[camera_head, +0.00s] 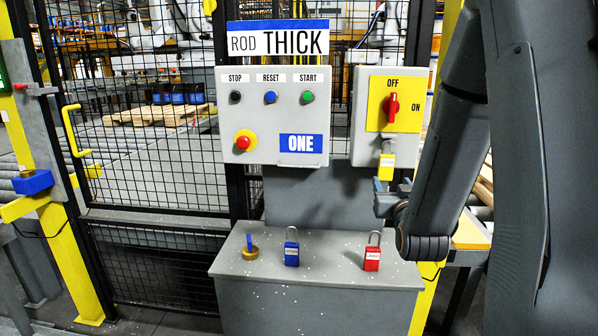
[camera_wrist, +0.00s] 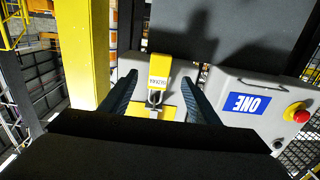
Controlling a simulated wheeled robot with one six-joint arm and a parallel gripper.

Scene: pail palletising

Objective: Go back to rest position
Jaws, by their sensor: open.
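My gripper (camera_head: 382,190) is in front of the grey post below the switch box (camera_head: 361,140), partly hidden by my arm. In the wrist view, my gripper (camera_wrist: 159,78) is open, with one finger on each side of a yellow padlock (camera_wrist: 160,69) and visible gaps between. The padlock also shows in the head view (camera_head: 386,166), hanging at the lower edge of the switch box. The red switch handle (camera_head: 392,107) stands upright, towards OFF. Nothing is held.
A blue padlock (camera_head: 291,250), a red padlock (camera_head: 372,254) and a brass piece with a blue top (camera_head: 250,248) stand on the grey ledge (camera_head: 330,278). The button panel (camera_head: 232,130) is left of the switch box. Mesh fencing (camera_head: 150,175) closes the left.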

